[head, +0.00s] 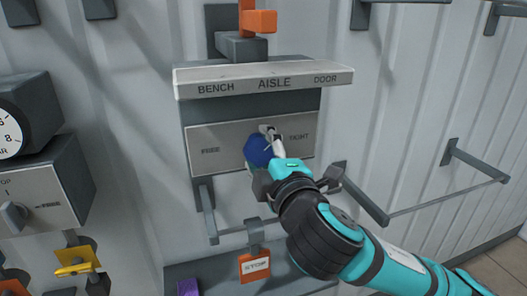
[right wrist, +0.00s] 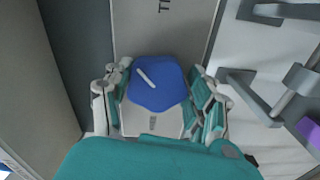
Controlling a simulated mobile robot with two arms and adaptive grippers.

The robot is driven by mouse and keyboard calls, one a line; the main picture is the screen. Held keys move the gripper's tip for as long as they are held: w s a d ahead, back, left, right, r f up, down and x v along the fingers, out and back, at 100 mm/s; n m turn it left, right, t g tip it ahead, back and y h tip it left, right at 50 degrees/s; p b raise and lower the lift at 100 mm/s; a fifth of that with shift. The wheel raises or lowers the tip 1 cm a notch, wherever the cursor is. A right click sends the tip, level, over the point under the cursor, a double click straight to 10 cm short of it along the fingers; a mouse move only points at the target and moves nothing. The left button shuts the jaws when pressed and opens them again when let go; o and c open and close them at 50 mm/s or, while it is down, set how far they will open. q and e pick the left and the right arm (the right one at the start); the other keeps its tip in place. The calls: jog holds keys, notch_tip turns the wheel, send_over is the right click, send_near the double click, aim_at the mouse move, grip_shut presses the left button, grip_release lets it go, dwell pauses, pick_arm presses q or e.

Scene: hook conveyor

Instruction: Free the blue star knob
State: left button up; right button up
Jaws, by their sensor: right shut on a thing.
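The blue star knob (head: 259,151) sits on a grey plate (head: 214,137) marked FREE at the left and TIGHT at the right. In the right wrist view the knob (right wrist: 157,84) shows a white line on its face, pointing up and left in that picture. My right gripper (head: 268,150) comes in from the lower right and is shut on the knob. In the right wrist view its fingers (right wrist: 157,92) stand on both sides of the knob. My left gripper is not in view.
A ledge (head: 263,91) marked BENCH, AISLE, DOOR juts out above the plate. Brackets (head: 206,209) stick out below it. An orange STOP tag (head: 254,267) hangs underneath. A grey box with a small knob (head: 14,217) is at the left.

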jog(key=n, duration=0.7)
jog(key=shift+r, duration=0.25)
dwell(0.3)
jog(key=o, duration=1.2)
jog(key=shift+c, duration=0.2)
jog(key=v, duration=0.7)
jog(key=shift+s, duration=0.2)
jog(key=shift+w+f, duration=0.1)
